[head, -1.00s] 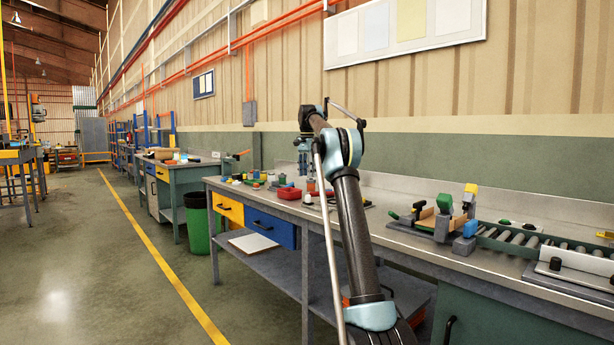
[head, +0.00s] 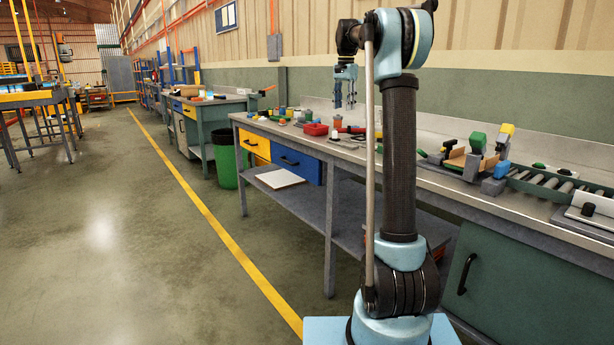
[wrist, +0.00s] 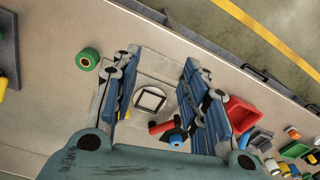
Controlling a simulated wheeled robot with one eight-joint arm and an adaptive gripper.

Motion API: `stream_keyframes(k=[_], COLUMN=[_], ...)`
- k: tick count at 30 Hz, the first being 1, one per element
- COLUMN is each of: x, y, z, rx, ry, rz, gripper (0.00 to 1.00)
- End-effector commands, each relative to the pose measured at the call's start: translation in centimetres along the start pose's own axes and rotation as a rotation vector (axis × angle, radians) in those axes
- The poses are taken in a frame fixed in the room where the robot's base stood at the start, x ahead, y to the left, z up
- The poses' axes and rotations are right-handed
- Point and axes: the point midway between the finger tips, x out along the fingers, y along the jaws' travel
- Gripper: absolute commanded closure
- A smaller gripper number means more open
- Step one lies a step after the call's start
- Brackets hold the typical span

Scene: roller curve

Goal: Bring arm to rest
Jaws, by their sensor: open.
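My gripper (head: 344,88) hangs fingers down above the workbench (head: 430,185) in the head view. In the wrist view, my gripper (wrist: 160,95) has its two blue-grey fingers spread wide apart, with nothing held between them. Below the fingers lies a light plate with a dark-framed white square (wrist: 150,99) on the bench top. A red and black tool with a blue part (wrist: 177,140) lies close to the right finger in the picture. My arm stands upright and bends over at the top toward the bench.
A red tray (head: 316,129) and several small coloured parts stand on the bench. A roller conveyor (head: 545,185) with clamps is at right. A green bin (head: 225,160) stands at the bench's left end. The floor (head: 120,250) on the left is clear.

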Motion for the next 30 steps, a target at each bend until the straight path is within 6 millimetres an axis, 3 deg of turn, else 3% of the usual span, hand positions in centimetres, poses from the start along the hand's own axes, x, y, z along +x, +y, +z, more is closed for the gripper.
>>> stream_keyframes(k=[14, 23, 30], x=[1.7, 5.1, 9.0], y=[10.1, 16.6, 21.7], z=[9.5, 15.8, 20.9], rx=[-0.182, -0.297, -0.388], ry=[0.030, 0.051, 0.069], rz=[-0.022, -0.032, -0.038], gripper=[0.59, 0.59, 0.59])
